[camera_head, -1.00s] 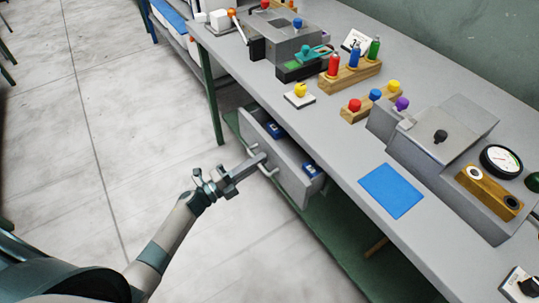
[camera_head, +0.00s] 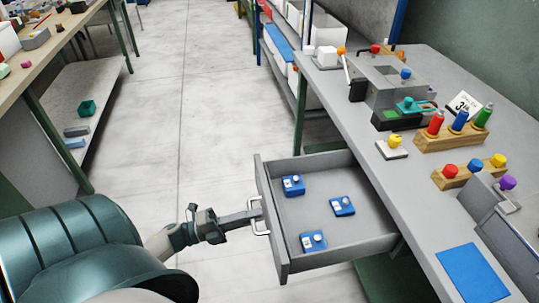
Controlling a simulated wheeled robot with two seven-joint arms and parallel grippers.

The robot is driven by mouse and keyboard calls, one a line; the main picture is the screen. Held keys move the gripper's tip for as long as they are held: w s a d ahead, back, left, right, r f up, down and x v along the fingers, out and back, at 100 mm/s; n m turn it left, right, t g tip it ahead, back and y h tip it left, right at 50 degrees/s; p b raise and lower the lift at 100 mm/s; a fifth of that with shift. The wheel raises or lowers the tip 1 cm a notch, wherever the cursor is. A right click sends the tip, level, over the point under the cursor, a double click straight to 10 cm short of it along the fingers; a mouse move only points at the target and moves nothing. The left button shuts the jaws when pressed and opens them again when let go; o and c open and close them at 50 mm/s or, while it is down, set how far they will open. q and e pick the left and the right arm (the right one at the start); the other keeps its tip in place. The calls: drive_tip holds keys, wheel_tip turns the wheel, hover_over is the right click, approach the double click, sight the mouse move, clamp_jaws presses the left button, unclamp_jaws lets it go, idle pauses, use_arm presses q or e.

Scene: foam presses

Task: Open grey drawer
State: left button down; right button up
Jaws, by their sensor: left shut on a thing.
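The grey drawer (camera_head: 279,243) under the right-hand workbench is pulled well out, so its inside shows. Several blue items lie in it: one near the far front corner (camera_head: 293,185), one toward the bench (camera_head: 342,206) and one near the close corner (camera_head: 313,241). My left gripper (camera_head: 254,214) is shut on the drawer's pale handle (camera_head: 260,228) at the drawer's front face. My right gripper is not in view.
The grey workbench (camera_head: 398,190) on the right carries a lever press, colored bottles in a wooden block (camera_head: 452,139), knobs and a blue mat (camera_head: 472,274). Another bench (camera_head: 60,28) stands at the far left. The pale floor between (camera_head: 185,110) is clear.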

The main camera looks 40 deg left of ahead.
use_arm(q)
drive_tip(key=shift+s+a, duration=0.4)
drive_tip(key=shift+s, duration=0.05)
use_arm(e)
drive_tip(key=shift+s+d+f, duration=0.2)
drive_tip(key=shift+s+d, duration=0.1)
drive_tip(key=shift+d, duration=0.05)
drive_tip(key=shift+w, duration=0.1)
use_arm(q)
drive_tip(key=c, duration=2.1)
unclamp_jaws()
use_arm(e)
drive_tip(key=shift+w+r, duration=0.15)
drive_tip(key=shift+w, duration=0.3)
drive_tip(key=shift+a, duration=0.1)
